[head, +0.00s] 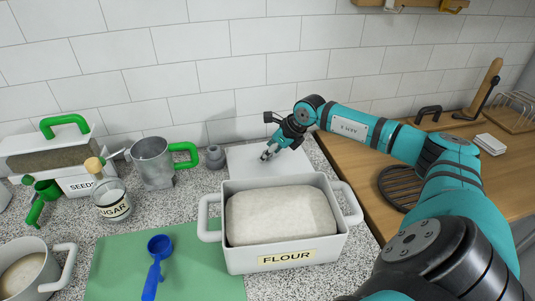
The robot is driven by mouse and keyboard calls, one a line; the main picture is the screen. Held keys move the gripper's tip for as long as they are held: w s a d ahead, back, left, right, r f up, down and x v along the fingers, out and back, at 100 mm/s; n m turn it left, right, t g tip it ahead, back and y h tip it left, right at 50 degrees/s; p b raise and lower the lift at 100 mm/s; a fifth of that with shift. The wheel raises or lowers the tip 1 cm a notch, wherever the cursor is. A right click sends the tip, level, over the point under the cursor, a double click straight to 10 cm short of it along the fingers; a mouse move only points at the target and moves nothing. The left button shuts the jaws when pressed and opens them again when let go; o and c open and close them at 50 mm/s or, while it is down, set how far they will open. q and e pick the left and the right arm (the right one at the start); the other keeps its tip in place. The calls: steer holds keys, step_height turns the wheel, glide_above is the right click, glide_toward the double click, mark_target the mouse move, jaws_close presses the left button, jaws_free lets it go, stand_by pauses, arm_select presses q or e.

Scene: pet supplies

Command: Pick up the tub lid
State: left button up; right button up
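A flat white panel (241,158), which looks like the tub lid, lies on the speckled counter behind the white FLOUR tub (240,256). The tub is uncovered and full of pale flour (281,214). My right gripper (266,155) comes in from the right and points down over the right part of the lid. Its fingertips are at or just above the lid; contact is not clear. The fingers are too small to tell whether they are open or shut. The tub hides the lid's front edge. My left gripper is out of view.
A metal cup with a green handle (153,163), a small grey object (214,157), a sugar jar (111,200) and a SEEDS container (50,155) stand left. A blue scoop (155,268) lies on a green mat (205,262). The tiled wall is close behind the lid.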

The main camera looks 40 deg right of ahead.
steer(key=shift+w+f, duration=0.1)
steer(key=shift+w, duration=0.05)
jaws_close()
stand_by(0.4)
